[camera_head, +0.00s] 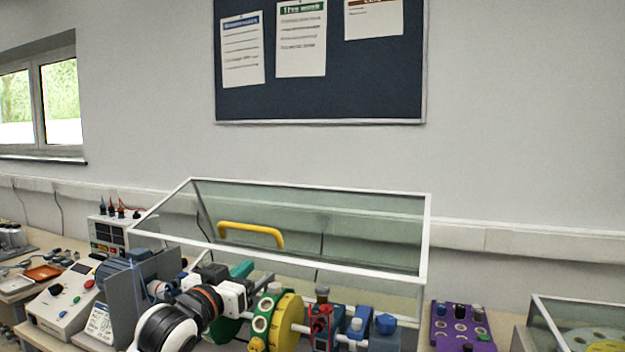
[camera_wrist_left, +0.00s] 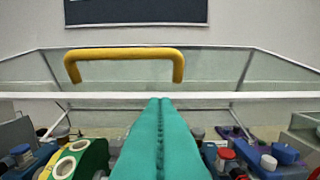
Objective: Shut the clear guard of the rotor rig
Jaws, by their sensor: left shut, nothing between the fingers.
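The clear guard (camera_head: 375,227) of the rotor rig has a white frame and see-through panels. It stands raised and tilted over the rig. A yellow handle (camera_head: 251,233) is on it; it also shows in the left wrist view (camera_wrist_left: 125,53). Below are the rig's yellow disc (camera_head: 288,322) and other coloured parts. My left gripper (camera_head: 243,269) has teal fingers, shut and empty, below the guard's white front bar and apart from the handle. In the left wrist view the fingertips (camera_wrist_left: 160,100) overlap the white bar (camera_wrist_left: 230,96); I cannot tell whether they touch. My right gripper is not in view.
A control box (camera_head: 65,305) and a meter unit (camera_head: 108,236) stand to the left. A purple block (camera_head: 462,328) with knobs and another clear-covered case (camera_head: 580,320) stand to the right. The wall behind holds a dark notice board (camera_head: 320,98).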

